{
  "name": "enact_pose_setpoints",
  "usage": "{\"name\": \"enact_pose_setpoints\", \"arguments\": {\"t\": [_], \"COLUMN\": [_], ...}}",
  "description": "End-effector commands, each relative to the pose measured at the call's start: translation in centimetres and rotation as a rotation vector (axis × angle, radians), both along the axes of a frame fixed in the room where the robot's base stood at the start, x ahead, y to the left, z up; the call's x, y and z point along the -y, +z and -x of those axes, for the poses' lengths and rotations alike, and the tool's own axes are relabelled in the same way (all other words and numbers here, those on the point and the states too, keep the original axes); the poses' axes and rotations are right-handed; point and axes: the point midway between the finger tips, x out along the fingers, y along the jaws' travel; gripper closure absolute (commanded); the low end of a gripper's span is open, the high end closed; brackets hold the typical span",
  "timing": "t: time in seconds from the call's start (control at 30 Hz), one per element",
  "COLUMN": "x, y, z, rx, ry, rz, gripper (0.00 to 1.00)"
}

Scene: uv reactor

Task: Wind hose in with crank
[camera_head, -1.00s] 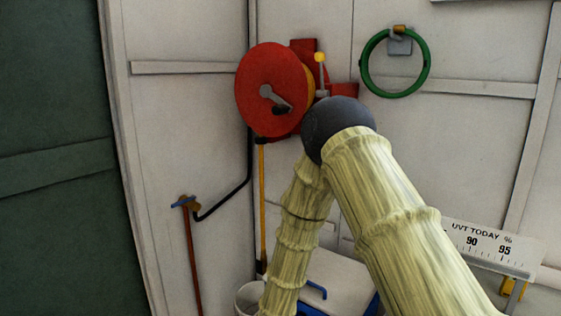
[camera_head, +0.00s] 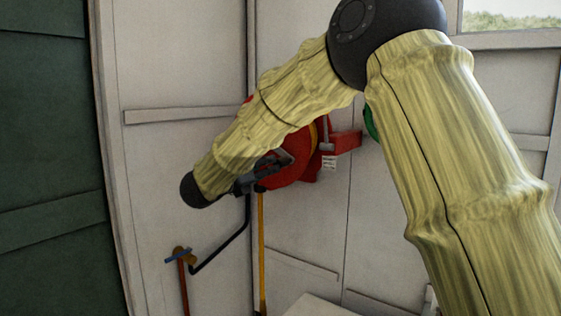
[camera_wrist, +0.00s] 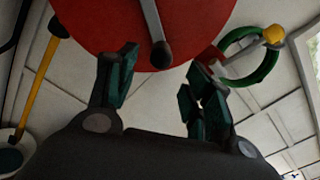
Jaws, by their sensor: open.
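The red hose reel (camera_head: 289,167) is mounted on the white wall, mostly hidden behind my arm in the head view. In the wrist view the red reel disc (camera_wrist: 100,22) fills the top. Its grey crank (camera_wrist: 152,22) ends in a dark knob (camera_wrist: 161,55), which points down between and beyond my fingertips. My gripper (camera_wrist: 155,75) is open and empty, its fingers on either side below the knob. I cannot tell from the picture how far the knob is from the fingers. In the head view my gripper (camera_head: 268,172) is close in front of the reel.
A yellow pole (camera_head: 261,250) stands below the reel. A blue-handled valve (camera_head: 179,256) sits on a pipe at lower left. A bucket (camera_wrist: 8,135) shows at lower left.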

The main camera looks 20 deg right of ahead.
Motion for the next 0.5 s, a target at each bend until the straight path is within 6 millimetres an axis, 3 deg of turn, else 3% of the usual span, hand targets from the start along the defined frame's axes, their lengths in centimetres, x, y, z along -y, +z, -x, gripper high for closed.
{"name": "enact_pose_setpoints", "arguments": {"t": [0.5], "x": [6.2], "y": [0.3], "z": [-4.8], "rx": [-0.002], "ry": [0.0], "rz": [0.003], "gripper": [0.49]}}
